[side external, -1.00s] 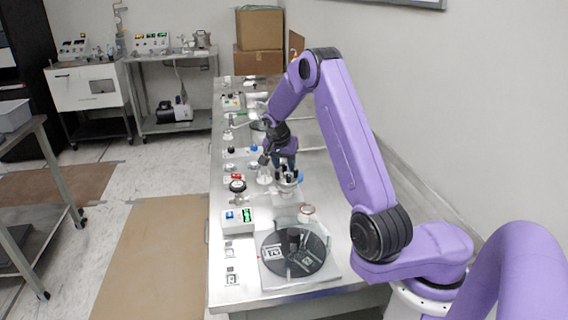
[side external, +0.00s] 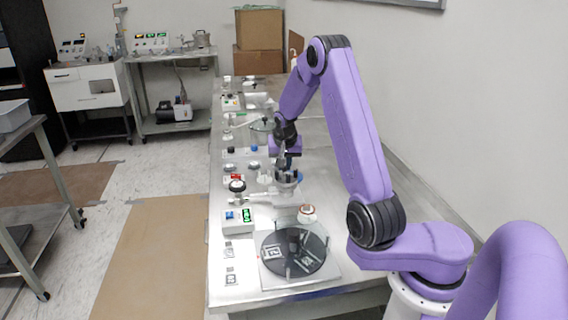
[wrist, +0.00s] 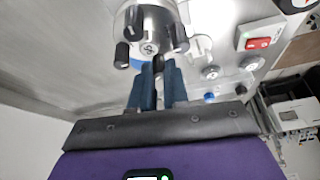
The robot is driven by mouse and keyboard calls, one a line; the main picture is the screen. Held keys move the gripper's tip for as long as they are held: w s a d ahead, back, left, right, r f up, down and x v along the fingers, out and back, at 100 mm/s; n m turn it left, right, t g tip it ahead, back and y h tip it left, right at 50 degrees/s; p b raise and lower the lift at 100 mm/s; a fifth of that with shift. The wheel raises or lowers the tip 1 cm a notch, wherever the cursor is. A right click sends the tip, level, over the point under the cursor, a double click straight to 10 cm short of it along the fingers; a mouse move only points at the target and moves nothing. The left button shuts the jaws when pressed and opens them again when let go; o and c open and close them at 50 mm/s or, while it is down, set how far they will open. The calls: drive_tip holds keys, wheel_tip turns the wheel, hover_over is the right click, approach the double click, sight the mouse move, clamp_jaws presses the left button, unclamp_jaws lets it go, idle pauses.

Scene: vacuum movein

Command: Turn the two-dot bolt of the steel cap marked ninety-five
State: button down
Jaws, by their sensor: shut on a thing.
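The round steel cap (wrist: 152,28) is at the top of the wrist view, with a small marking on its face that I cannot read surely. Several black bolt knobs stand around its rim, one at the left (wrist: 122,55) and one at the right (wrist: 180,38). My gripper (wrist: 158,68) has its blue fingers shut on a black bolt (wrist: 158,64) at the cap's near edge. The fingers hide most of that bolt, and its dots do not show. In the side view, my gripper (side external: 287,164) points down at the steel cap (side external: 287,185) on the bench.
A red switch (wrist: 258,43) lies right of the cap. In the side view, a gauge (side external: 237,186) and a box with a green display (side external: 238,221) stand to the left. A dark round plate (side external: 277,262) is nearer the camera. The bench's right strip is clear.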

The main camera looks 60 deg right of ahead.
drive_tip(key=n, duration=0.2)
drive_tip(key=n+y, duration=0.1)
drive_tip(key=n, duration=0.1)
drive_tip(key=shift+s+d+t, duration=0.15)
drive_tip(key=shift+t, duration=0.25)
drive_tip(key=shift+n+t+y, duration=0.3)
drive_tip(key=shift+n+y, duration=0.5)
drive_tip(key=shift+n, duration=1.2)
drive_tip(key=c, duration=1.1)
unclamp_jaws()
drive_tip(key=shift+r, duration=0.1)
drive_tip(key=v, duration=1.7)
drive_tip(key=shift+s, duration=0.2)
drive_tip(key=shift+d, duration=0.1)
